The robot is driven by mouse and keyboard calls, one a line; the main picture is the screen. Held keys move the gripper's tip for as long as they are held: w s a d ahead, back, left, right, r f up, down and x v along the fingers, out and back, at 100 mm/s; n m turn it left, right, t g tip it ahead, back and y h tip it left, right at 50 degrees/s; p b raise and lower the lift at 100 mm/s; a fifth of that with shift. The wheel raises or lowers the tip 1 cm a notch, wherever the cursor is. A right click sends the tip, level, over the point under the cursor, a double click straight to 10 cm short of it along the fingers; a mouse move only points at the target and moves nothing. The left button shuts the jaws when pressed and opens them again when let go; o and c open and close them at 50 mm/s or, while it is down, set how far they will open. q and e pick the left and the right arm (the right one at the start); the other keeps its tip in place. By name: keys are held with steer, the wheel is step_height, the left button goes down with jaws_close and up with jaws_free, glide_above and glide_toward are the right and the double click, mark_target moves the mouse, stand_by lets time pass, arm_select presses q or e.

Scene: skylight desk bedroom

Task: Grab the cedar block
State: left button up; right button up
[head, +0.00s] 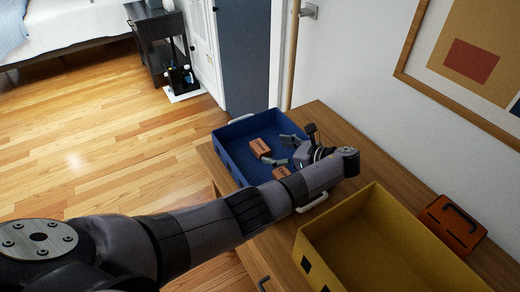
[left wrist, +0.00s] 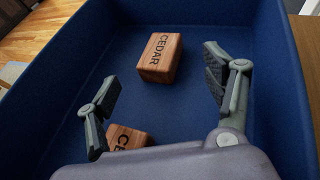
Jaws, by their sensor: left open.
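Two reddish-brown wooden blocks lie in the blue bin (head: 226,159). One cedar block (head: 260,147) lies near the middle of the bin; in the left wrist view this cedar block (left wrist: 160,57) lies ahead, between the directions of the two fingers, with CEDAR printed on it. The second cedar block (head: 281,173) is nearer to my arm; in the left wrist view it (left wrist: 125,138) is partly hidden behind my gripper body. My left gripper (head: 280,150) is open and empty over the bin, its fingers (left wrist: 160,82) spread wide and apart from the far block. My right gripper is out of view.
The blue bin's walls surround the blocks. A yellow bin (head: 315,248), empty where its inside shows, stands to the right on the wooden desk (head: 325,116). An orange box with a dark handle (head: 452,228) sits against the white wall. Open wood floor lies left.

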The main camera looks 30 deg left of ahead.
mark_target(264, 149)
arm_select(q)
steer(key=x, duration=0.6)
steer(key=shift+r, duration=0.1)
steer(key=shift+s+f, duration=0.2)
steer(key=shift+s, duration=0.05)
steer(key=c, duration=1.5)
